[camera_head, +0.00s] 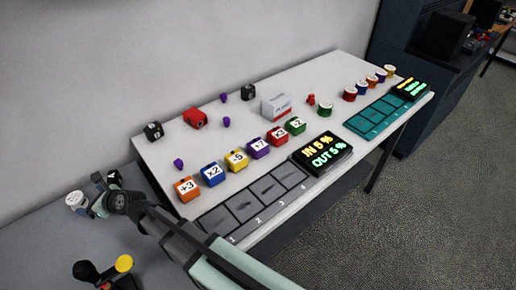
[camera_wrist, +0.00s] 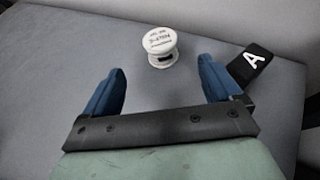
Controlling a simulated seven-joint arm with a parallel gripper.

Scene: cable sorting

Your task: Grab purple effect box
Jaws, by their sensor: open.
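The purple effect box (camera_head: 259,148) sits on the white table in a row of coloured boxes, between a yellow box (camera_head: 236,160) and a red box (camera_head: 277,136). It has a white label on it, too small to read surely. My gripper (camera_head: 93,200) is at the left, over the grey surface beside the table, well apart from the purple box. In the wrist view my gripper (camera_wrist: 160,64) is open, its blue fingers spread with nothing held. The purple box is not in the wrist view.
A white spool (camera_wrist: 159,45) stands just beyond my fingertips, and a black block marked A (camera_wrist: 250,65) is by the right finger. Orange (camera_head: 186,189), blue (camera_head: 212,174) and green (camera_head: 295,126) boxes share the row. A dark numbered tray (camera_head: 240,207) lies in front.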

